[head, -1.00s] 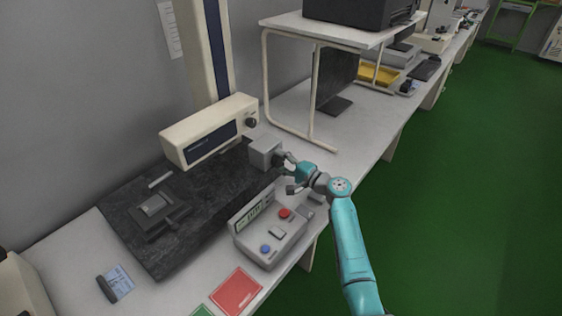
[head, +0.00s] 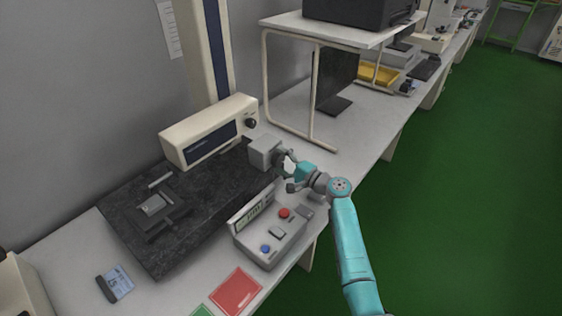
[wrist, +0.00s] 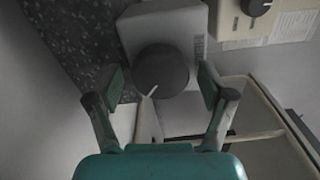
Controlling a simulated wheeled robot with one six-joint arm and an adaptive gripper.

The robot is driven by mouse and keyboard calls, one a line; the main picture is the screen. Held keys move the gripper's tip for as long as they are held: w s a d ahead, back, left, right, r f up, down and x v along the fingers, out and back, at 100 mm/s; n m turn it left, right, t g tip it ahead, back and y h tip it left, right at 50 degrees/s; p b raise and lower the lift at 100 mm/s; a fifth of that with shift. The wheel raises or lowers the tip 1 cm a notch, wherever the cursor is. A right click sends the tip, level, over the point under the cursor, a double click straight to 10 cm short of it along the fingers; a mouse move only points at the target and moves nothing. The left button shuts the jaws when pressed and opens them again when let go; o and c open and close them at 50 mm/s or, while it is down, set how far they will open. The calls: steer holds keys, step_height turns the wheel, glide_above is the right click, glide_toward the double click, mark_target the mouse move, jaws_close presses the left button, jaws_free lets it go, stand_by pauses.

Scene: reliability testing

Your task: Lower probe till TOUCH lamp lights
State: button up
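A cream measuring head (head: 208,133) with a dark front panel sits on a tall column (head: 208,50) over a black granite plate (head: 125,222). A grey box (head: 264,150) stands at the plate's right end. In the wrist view the box (wrist: 150,25) carries a round dark knob (wrist: 161,70) with a pale pointer line. My gripper (head: 285,171) is open at the knob. In the wrist view its fingers (wrist: 161,86) stand on either side of the knob, with gaps showing. I cannot make out the probe tip or a lit TOUCH lamp.
A control box (head: 272,237) with a display, red button and blue button sits below my gripper. A small metal block (head: 152,206) lies on the granite plate. A white shelf frame (head: 312,140) stands close behind my gripper. A red card (head: 235,291) lies in front.

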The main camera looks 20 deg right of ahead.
steer(key=shift+s, duration=0.1)
steer(key=v, duration=1.2)
stand_by(1.4)
